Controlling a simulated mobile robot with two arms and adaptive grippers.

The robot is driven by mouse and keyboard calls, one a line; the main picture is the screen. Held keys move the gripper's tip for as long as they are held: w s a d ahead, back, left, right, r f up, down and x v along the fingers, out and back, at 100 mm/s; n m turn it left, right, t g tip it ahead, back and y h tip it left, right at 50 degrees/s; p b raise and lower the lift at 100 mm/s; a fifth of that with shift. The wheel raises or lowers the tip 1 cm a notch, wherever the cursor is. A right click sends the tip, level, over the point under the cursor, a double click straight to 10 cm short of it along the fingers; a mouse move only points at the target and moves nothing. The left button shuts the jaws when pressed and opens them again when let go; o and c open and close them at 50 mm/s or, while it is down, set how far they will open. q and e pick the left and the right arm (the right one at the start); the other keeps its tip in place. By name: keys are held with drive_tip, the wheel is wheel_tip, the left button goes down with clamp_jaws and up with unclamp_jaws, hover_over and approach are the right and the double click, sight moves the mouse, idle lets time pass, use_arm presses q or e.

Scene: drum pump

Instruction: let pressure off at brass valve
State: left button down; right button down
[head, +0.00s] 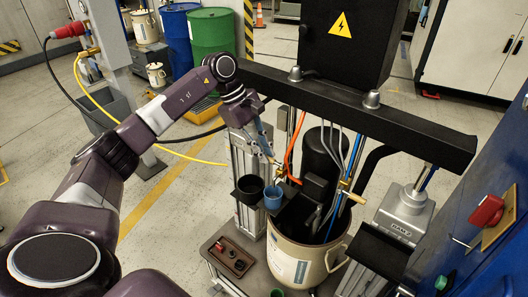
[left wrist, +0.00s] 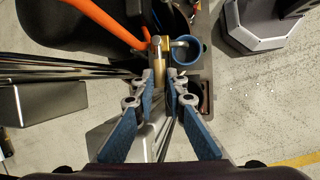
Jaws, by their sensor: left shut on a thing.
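The brass valve (left wrist: 157,62) shows in the left wrist view as a brass body with a paler round end, in front of the black pump. My left gripper (left wrist: 161,82) has its blue-padded fingers on both sides of the brass piece, shut on it at the fingertips. In the head view my left gripper (head: 268,150) points down beside the pump column, above the blue cup (head: 273,198). The valve is small and partly hidden there. The blue cup (left wrist: 187,49) is just right of the valve in the wrist view. My right gripper is not in view.
A black cup holder (head: 249,189) is left of the blue cup. An orange hose (left wrist: 108,24) runs close to the valve. The cream drum (head: 297,258) stands below the black crossbeam (head: 350,103). A blue cabinet with a red switch (head: 487,211) is at right.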

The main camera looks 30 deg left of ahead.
use_arm(q)
drive_tip(key=c, duration=2)
unclamp_jaws()
drive_tip(key=shift+o, duration=0.2)
drive_tip(key=v, duration=1.2)
